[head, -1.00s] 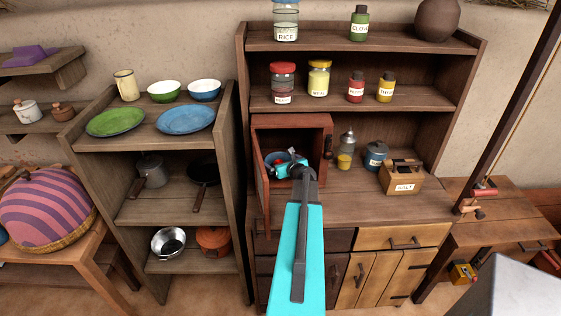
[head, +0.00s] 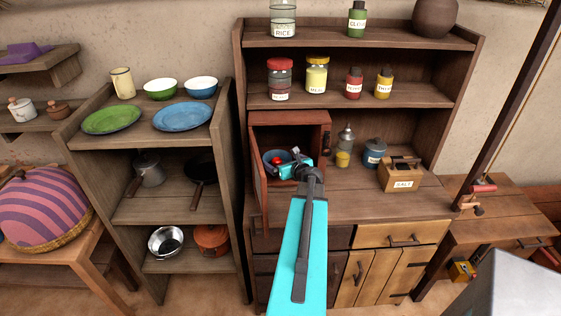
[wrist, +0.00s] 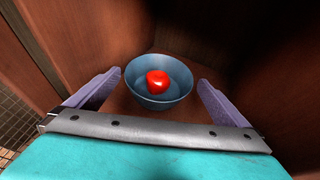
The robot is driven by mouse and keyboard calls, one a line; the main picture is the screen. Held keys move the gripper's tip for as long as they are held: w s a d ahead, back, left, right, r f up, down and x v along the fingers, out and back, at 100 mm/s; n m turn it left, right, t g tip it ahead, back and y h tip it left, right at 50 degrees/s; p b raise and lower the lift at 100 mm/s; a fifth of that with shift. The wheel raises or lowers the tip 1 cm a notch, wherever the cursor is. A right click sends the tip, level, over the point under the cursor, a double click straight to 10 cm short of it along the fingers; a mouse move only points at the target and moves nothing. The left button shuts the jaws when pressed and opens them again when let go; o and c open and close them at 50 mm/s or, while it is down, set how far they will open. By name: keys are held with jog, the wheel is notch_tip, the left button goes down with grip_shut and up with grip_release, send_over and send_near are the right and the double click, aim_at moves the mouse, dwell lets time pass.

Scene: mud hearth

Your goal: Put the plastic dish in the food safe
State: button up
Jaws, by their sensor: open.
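The plastic dish (wrist: 158,100) is a blue bowl with a red, round, tomato-like item (wrist: 157,82) in it. It stands upright inside the food safe (head: 317,117), a small reddish-brown wooden box whose door (head: 259,180) hangs open at the left. In the head view the dish (head: 267,158) shows near the safe's left side, partly behind my gripper (head: 291,161). In the wrist view my gripper (wrist: 159,79) is open, with pale purple fingers at both sides of the dish and a gap on each side. The safe's back is dark.
The safe stands on a wooden cupboard counter (head: 350,205). Jars line the shelf above. A rack with plates (head: 183,117) stands at the left.

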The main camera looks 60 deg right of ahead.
jog(key=shift+b+v, duration=0.65)
jog(key=shift+v, duration=2.6)
